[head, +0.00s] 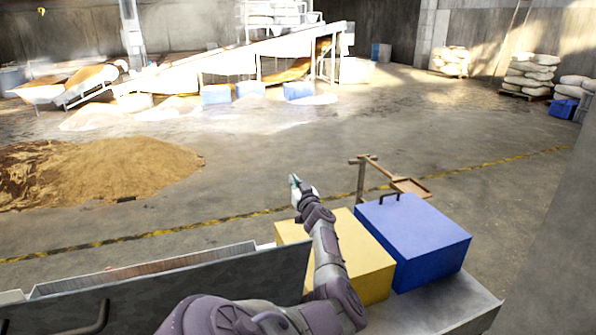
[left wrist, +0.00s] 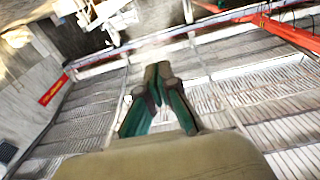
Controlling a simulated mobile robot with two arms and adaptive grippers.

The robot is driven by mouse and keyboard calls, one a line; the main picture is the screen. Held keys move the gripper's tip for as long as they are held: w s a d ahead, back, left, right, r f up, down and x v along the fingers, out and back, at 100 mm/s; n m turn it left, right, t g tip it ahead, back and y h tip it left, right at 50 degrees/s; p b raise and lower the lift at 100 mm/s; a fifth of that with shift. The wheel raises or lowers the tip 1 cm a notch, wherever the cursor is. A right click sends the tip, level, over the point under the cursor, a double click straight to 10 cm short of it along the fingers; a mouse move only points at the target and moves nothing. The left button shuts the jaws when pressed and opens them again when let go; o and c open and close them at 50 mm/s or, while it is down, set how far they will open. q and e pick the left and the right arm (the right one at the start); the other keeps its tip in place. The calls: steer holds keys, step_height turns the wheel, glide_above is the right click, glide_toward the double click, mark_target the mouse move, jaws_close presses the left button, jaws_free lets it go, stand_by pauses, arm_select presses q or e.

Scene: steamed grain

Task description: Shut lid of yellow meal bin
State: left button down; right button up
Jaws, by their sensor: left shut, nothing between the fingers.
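The yellow meal bin (head: 372,262) stands on a pale metal surface in the head view, left of a blue bin. Its top looks flat and level, as with the lid down, but my left arm crosses in front and hides part of it. My left gripper (head: 295,183) is raised near the bin's far left corner, pointing upward, apart from the lid as far as I can tell. In the left wrist view its green-and-dark fingers (left wrist: 158,70) are together with nothing between them. My right gripper is not in view.
The blue bin (head: 425,240), with a dark handle on its lid, stands close on the right. A grey metal panel (head: 180,295) fills the lower left. A wooden stand (head: 360,180) is behind the bins. A grain heap (head: 110,165) lies on the open floor.

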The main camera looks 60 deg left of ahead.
arm_select(q)
steer(key=d+r+p, duration=0.2)
steer(key=d+r, duration=0.5)
steer(key=r, duration=0.3)
steer(key=shift+s+r, duration=0.15)
steer(key=shift+s, duration=0.2)
